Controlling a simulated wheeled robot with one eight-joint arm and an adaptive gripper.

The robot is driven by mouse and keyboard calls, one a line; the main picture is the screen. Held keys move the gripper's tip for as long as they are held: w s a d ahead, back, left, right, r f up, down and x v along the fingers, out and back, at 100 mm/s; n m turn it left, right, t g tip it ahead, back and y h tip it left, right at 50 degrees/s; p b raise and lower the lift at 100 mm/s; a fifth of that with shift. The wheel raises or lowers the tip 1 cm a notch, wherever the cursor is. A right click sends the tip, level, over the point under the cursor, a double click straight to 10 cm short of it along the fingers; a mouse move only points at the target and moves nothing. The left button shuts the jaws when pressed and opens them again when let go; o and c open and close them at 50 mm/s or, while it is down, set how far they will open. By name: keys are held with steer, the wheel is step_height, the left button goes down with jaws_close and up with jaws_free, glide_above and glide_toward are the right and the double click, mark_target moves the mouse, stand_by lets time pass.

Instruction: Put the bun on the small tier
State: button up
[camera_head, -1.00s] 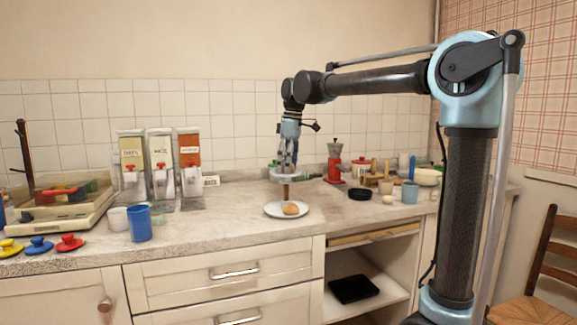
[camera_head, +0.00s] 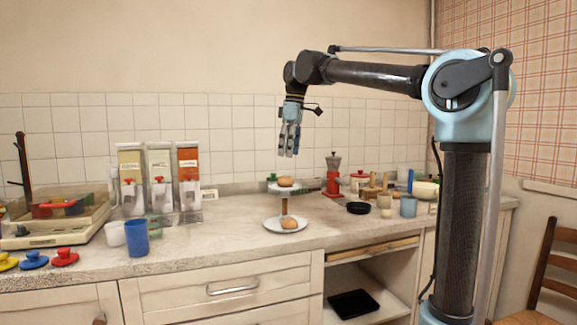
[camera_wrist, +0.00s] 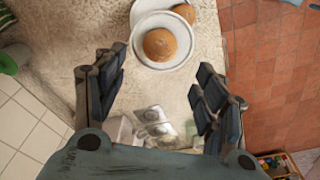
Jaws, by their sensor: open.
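A two-tier stand is on the counter, with a small upper tier (camera_head: 270,188) on a brown post above a larger lower plate (camera_head: 272,226). One bun (camera_head: 285,181) rests on the small tier. A second bun (camera_head: 289,223) lies on the lower plate. My gripper (camera_head: 288,155) is open and empty, pointing down above the small tier and clear of it. In the wrist view the upper bun (camera_wrist: 160,44) sits on the small tier (camera_wrist: 147,58), beyond the open fingers. The lower bun (camera_wrist: 184,12) shows partly behind it on the larger plate.
Left of the stand are cereal dispensers (camera_head: 159,180), a blue cup (camera_head: 136,239) and a white cup (camera_head: 115,233). To its right are a black bowl (camera_head: 358,208), a red moka pot (camera_head: 333,178) and several cups. The counter in front of the stand is clear.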

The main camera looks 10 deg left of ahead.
steer(key=shift+d+r, duration=0.15)
steer(key=shift+r, duration=1)
steer(key=s+d+f+m+t, duration=0.1)
steer(key=s+d+f+m, duration=0.3)
steer(key=d+f, duration=0.7)
steer(key=s+d+f+m, duration=0.3)
steer(key=d+f+m, duration=0.25)
steer(key=d, duration=0.85)
steer(key=s+d+f+m, duration=0.2)
steer(key=s+d+f, duration=0.2)
steer(key=f, duration=0.5)
steer(key=s+d+f+m+h, duration=0.1)
steer(key=s+d+f+m, duration=0.2)
steer(key=s+d+f, duration=0.2)
steer(key=s+d+f+m+t, duration=0.1)
steer(key=s+d+f, duration=0.4)
steer(key=f, duration=0.8)
steer(key=s+m, duration=0.1)
steer(key=s, duration=0.1)
steer(key=shift+s+m, duration=0.3)
steer(key=shift+m, duration=0.05)
